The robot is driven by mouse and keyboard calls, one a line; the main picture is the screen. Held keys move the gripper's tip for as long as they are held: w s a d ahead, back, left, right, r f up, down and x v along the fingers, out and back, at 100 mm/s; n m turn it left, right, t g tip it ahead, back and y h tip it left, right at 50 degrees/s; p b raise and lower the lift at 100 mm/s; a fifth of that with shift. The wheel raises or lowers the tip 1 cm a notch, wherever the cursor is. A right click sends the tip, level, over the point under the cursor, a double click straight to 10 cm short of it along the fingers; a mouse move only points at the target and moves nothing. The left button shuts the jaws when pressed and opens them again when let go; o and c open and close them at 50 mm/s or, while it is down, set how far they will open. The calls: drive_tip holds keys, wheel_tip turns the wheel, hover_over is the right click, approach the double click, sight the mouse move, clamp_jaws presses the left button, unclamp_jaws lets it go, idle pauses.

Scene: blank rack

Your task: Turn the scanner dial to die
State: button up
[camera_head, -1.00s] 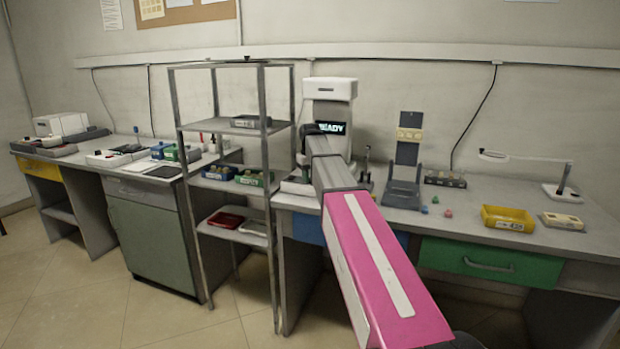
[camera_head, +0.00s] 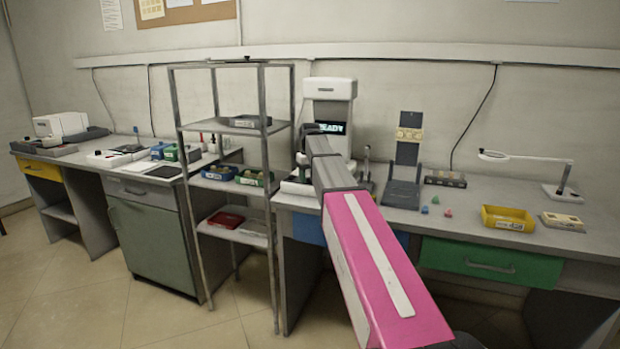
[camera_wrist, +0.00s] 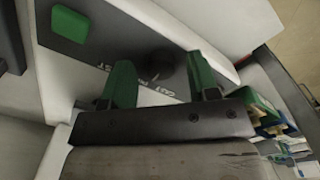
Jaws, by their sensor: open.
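The scanner (camera_head: 329,90) is a white machine on the right-hand bench, with a lit screen reading "READY", its first letters partly covered by my arm. In the wrist view, a dark panel (camera_wrist: 125,40) carries a green button (camera_wrist: 70,24) and small white lettering, hard to read. A dark round knob (camera_wrist: 163,72), which looks like the dial, sits on this panel between my green fingertips. My gripper (camera_wrist: 159,66) is open, with one finger on each side of the knob. I cannot tell whether they touch it. The dial's pointer setting is not readable. My arm hides the dial in the head view.
A metal shelf rack (camera_head: 264,150) with bins stands just left of the scanner. A dark stand (camera_head: 405,165), a yellow bin (camera_head: 507,219) and a white lamp (camera_head: 530,158) are to the right on the bench. Blue and green bins show beside my gripper in the wrist view.

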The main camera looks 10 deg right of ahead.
wheel_tip(320, 180, up, 11)
drive_tip(key=shift+f, duration=0.15)
idle(0.4)
